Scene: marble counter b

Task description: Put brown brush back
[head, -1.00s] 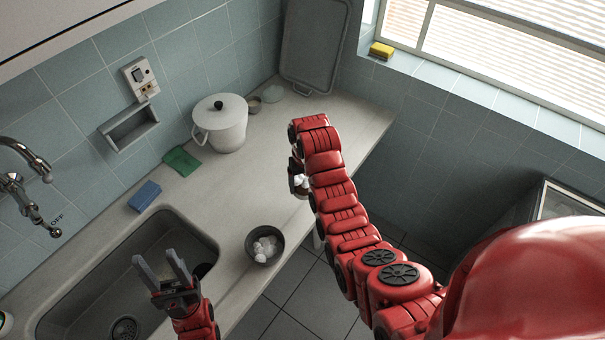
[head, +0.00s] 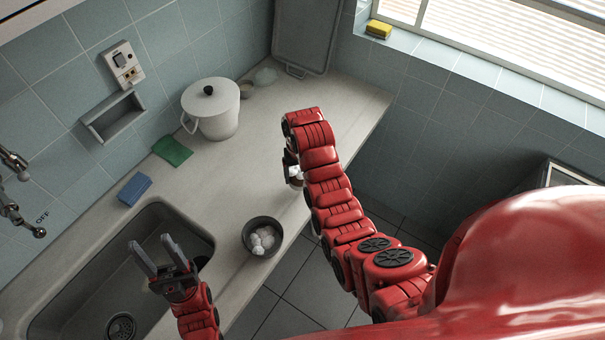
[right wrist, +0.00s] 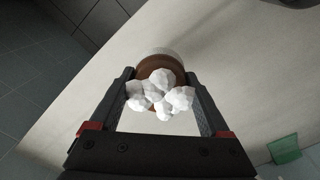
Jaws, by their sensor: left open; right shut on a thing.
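My right gripper (right wrist: 160,80) is shut on a brown round thing (right wrist: 155,64) with a pale rim; I cannot tell whether this is the brown brush. White lumps (right wrist: 160,98) cover its near part between the fingers. In the head view my right gripper (head: 290,168) is mostly hidden behind my red arm, near the counter's front edge; a little white and brown of the held thing (head: 296,176) shows. My left gripper (head: 155,254) is open and empty over the sink. No other brown brush is visible.
A dark bowl (head: 248,238) of white lumps stands near the counter edge beside the sink (head: 205,236). A white lidded pot (head: 215,125), green cloth (head: 172,151) and blue sponge (head: 134,189) lie along the wall. The counter (head: 245,175) between pot and bowl is clear.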

